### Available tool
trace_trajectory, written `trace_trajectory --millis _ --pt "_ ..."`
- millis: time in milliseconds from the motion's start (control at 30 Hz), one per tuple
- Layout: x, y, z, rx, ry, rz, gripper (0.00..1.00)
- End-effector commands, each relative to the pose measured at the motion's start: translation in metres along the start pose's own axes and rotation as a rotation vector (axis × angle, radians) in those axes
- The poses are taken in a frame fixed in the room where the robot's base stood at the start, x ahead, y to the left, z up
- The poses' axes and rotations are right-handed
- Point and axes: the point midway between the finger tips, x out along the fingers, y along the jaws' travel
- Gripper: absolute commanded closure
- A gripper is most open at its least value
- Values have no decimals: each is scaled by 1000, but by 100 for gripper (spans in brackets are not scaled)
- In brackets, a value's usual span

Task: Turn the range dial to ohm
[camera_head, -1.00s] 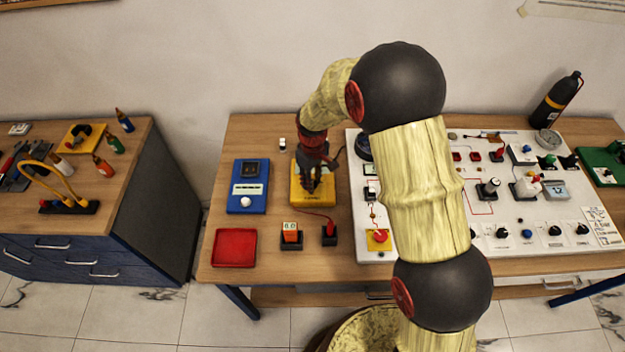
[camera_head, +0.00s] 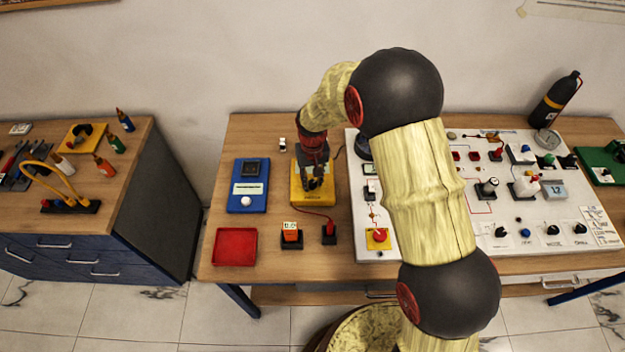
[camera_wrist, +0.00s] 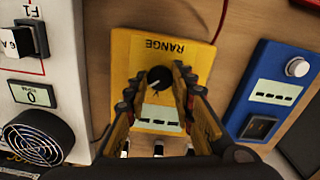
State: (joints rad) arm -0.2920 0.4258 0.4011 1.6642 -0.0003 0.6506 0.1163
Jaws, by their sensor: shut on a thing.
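The yellow meter (camera_head: 298,197) lies flat on the table, left of the white panel. In the wrist view, the meter (camera_wrist: 122,45) carries the word RANGE and a pale display (camera_wrist: 160,118) with dashes. Its black range dial (camera_wrist: 159,79) has a small white mark. My gripper (camera_wrist: 160,74) is shut on the range dial, with one finger on each side. In the head view, my gripper (camera_head: 316,186) is over the meter and hides the dial. I cannot read the range markings around the dial.
A blue meter (camera_head: 248,186) stands to the left and a red tray (camera_head: 235,247) in front of it. An orange display block (camera_head: 291,233) and a black socket block (camera_head: 329,234) with a red lead sit in front. The white panel (camera_head: 500,205) is close on the right.

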Motion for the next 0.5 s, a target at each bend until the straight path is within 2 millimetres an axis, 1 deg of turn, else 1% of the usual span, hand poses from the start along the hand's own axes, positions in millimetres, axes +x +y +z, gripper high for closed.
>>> trace_trajectory --millis 400,433,500 --pt "0 0 0 8 1 -1 100" --pt "0 0 0 8 1 -1 74" --pt "0 0 0 8 1 -1 70"
